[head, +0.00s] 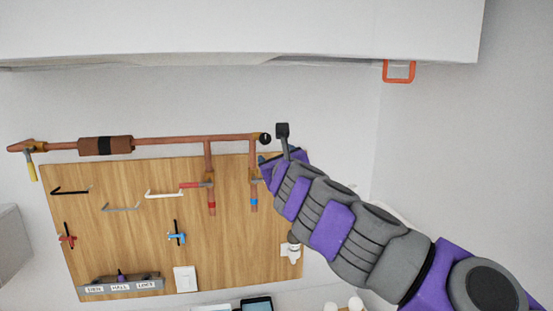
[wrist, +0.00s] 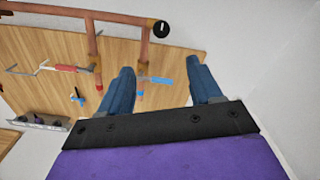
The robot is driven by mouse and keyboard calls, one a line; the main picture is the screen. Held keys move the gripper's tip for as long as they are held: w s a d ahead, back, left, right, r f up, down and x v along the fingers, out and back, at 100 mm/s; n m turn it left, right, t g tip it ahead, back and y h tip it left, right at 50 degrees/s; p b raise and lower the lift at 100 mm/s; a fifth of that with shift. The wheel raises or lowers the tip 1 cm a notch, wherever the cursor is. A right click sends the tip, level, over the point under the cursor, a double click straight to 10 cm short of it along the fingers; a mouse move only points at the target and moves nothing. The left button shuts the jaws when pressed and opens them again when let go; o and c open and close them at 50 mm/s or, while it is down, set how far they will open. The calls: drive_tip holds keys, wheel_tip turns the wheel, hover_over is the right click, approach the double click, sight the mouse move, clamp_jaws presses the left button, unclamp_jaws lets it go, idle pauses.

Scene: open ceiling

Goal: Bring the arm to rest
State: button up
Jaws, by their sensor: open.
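My arm (head: 330,220) is grey and purple and reaches up and left from the lower right of the head view. My gripper (wrist: 159,67) is open in the wrist view, with two blue fingers spread apart and nothing between them. In the head view my gripper (head: 270,160) is small and partly hidden by the arm. It is in front of the right part of the wooden board, near the right end of the copper pipe.
A wooden pegboard (head: 130,230) carries hooks, valves and a grey labelled holder (head: 122,285). A copper pipe (head: 175,140) runs along its top, with branches going down. The right wall is bare.

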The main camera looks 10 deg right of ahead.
drive_tip(key=s+a+r+n+y+b, duration=0.4)
drive_tip(key=s+a+r+n+y, duration=0.2)
drive_tip(key=s+a+n+y, duration=0.6)
drive_tip(key=s+a+f+n+g+b, duration=0.2)
drive_tip(key=s+a+f+n+g, duration=0.5)
drive_tip(key=f+n, duration=0.55)
drive_tip(key=s+d+f+n+g+h+b, duration=0.25)
drive_tip(key=s+f, duration=0.35)
drive_tip(key=f, duration=0.7)
drive_tip(key=s+d+f+n+g+h+b, duration=0.1)
drive_tip(key=s+d+f+n+g+h, duration=0.25)
drive_tip(key=f, duration=0.95)
drive_tip(key=s+d+f+g+h+b, duration=0.1)
drive_tip(key=s+d+f+g+h, duration=0.2)
drive_tip(key=s+d+f, duration=0.3)
drive_tip(key=s+d+f+n+g+h+b, duration=0.1)
drive_tip(key=s+d+f+g+h, duration=0.2)
drive_tip(key=s+d+f, duration=0.4)
drive_tip(key=s+f, duration=0.2)
drive_tip(key=s, duration=0.3)
drive_tip(key=shift+d+g+b, duration=0.25)
drive_tip(key=shift+g+b, duration=0.05)
drive_tip(key=shift+g, duration=0.1)
drive_tip(key=shift+n, duration=0.25)
